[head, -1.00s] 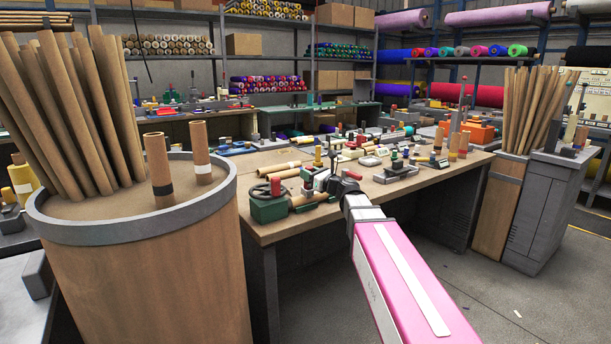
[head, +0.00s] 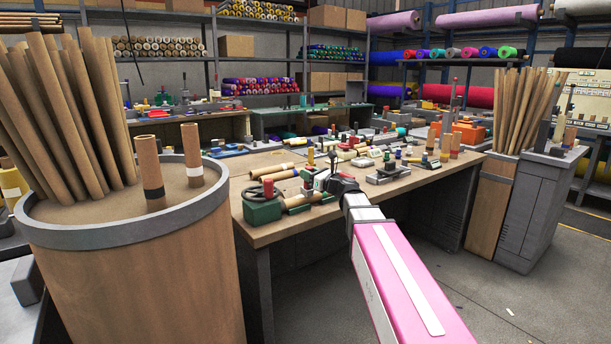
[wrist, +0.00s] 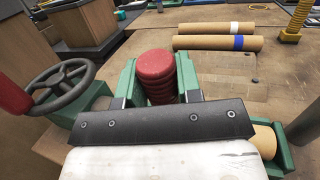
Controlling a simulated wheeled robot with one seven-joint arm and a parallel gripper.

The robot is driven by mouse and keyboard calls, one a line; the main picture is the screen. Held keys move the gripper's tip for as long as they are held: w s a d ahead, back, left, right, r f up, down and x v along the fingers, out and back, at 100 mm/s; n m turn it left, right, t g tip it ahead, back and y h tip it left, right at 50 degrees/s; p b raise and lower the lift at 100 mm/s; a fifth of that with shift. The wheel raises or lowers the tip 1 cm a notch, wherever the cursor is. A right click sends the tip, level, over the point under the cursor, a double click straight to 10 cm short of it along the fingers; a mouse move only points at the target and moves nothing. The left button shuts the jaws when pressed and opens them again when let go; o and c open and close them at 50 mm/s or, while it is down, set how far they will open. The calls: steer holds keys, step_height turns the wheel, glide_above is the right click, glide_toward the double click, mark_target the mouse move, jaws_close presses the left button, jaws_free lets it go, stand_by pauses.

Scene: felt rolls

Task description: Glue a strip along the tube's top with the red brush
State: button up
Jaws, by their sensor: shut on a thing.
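A red ribbed grip (wrist: 157,75), which looks like the red brush's handle, stands between the fingers of my gripper (wrist: 156,82) in the wrist view. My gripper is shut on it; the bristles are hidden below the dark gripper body. The cardboard tube (wrist: 264,140) lies under my gripper, with only its right end showing. In the head view the tube (head: 297,201) lies in a green holder (head: 262,213) with a handwheel, at the bench's near left, and my gripper (head: 327,183) is over its right part. Contact between bristles and tube cannot be seen.
Two loose tubes with white and blue bands (wrist: 215,43) lie beyond on the bench (head: 262,240). The handwheel (wrist: 62,87) stands close left of my gripper. A large drum (head: 130,270) of tubes stands at the left. Small tools crowd the bench's far part.

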steer(key=shift+w+d+f, duration=0.15)
steer(key=shift+w+d, duration=0.25)
steer(key=shift+d, duration=0.05)
steer(key=shift+s+a, duration=0.1)
steer(key=shift+s, duration=0.05)
stand_by(0.4)
stand_by(0.3)
steer(key=shift+a, duration=0.1)
stand_by(0.3)
